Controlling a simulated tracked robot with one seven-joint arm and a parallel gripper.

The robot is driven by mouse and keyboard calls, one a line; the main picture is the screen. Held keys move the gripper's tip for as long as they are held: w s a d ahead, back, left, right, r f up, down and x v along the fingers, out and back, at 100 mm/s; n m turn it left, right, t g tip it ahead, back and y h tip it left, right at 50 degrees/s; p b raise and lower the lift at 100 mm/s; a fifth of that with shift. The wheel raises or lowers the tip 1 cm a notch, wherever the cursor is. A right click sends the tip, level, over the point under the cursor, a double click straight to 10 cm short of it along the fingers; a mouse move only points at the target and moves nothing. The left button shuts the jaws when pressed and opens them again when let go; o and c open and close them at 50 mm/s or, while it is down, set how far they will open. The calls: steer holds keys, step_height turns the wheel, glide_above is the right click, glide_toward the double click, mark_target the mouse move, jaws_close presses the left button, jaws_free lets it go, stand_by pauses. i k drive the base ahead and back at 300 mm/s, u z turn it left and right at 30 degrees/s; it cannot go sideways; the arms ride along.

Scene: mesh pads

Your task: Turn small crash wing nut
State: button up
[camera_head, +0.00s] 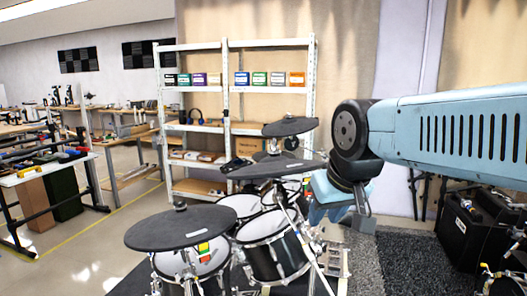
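A drum kit with dark cymbal pads stands in the middle. I cannot tell for sure which pad is the small crash. My gripper (350,212) hangs to the right of the middle pad, pointing down, apart from both knobs. Its fingers are partly hidden by its own body, and their opening does not show.
A large front-left cymbal pad (182,229) and several drums (277,258) crowd the space below. White shelves (228,120) stand behind. A black amplifier (468,235) is at the right. A grey rug (408,262) lies on the floor there.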

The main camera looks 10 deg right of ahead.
mark_target(274, 153)
steer(key=z, duration=1.65)
steer(key=i, duration=0.1)
steer(key=u, duration=3)
steer(key=k, duration=1.45)
steer(key=z, duration=0.9)
steer(key=i, duration=1)
steer(key=u, duration=0.05)
